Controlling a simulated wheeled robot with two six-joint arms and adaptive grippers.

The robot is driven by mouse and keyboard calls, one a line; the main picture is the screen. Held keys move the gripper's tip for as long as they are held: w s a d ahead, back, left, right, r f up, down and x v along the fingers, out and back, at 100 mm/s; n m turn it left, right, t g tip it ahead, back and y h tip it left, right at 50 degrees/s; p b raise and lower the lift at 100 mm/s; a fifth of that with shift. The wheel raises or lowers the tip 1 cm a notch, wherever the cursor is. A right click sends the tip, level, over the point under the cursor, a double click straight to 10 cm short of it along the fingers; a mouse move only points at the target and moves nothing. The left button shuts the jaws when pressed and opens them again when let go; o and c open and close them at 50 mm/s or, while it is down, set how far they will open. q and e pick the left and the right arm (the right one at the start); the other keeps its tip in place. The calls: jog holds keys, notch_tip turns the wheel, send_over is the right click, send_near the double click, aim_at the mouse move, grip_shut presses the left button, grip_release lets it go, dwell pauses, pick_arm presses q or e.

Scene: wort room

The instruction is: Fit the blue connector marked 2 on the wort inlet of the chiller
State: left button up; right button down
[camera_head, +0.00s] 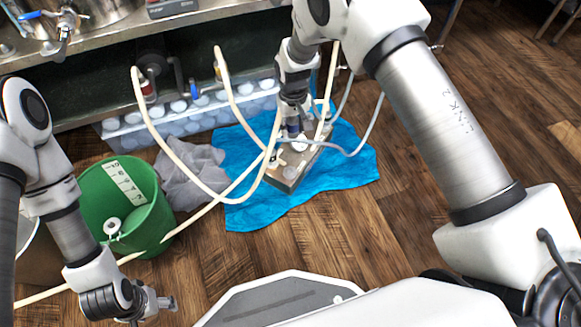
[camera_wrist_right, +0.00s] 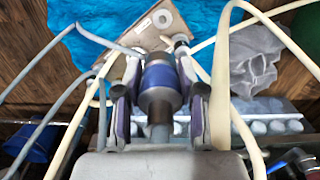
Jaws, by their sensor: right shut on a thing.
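The blue connector (camera_wrist_right: 160,82), a metal cylinder with a blue band, is between the fingers of my right gripper (camera_wrist_right: 158,105), which is shut on it. In the head view my right gripper (camera_head: 292,122) points down over the chiller (camera_head: 290,172), a tan and grey block on a blue cloth. The wrist view shows the chiller (camera_wrist_right: 140,35) beyond the connector, with a port (camera_wrist_right: 180,41) just beside the connector's far end. I cannot tell if they touch, and no number is readable on the connector. My left gripper (camera_head: 155,304) is low at the left, away from the chiller; its fingers are unclear.
Cream and grey hoses (camera_head: 160,145) loop around the right gripper and chiller. The blue cloth (camera_head: 340,165) lies on the wooden floor. A green bucket (camera_head: 160,215), a grey rag (camera_head: 190,175) and a clear crate (camera_head: 115,138) stand left and behind. A metal bench (camera_head: 110,50) runs along the back.

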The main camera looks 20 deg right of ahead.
jog(key=b, duration=0.4)
send_over(291, 171)
notch_tip(291, 171, down, 13)
notch_tip(291, 171, down, 4)
jog(key=b, duration=0.4)
jog(key=shift+r, duration=0.15)
jog(key=shift+f+b, duration=0.4)
jog(key=shift+f, duration=0.55)
pick_arm(q)
notch_tip(291, 171, down, 11)
jog(key=shift+w+f, duration=0.2)
jog(key=shift+a+r+p, duration=0.1)
jog(key=shift+r+p, duration=0.2)
jog(key=shift+f+b, duration=0.85)
pick_arm(e)
jog(key=shift+f, duration=1.3)
jog(key=c, duration=0.6)
grip_release()
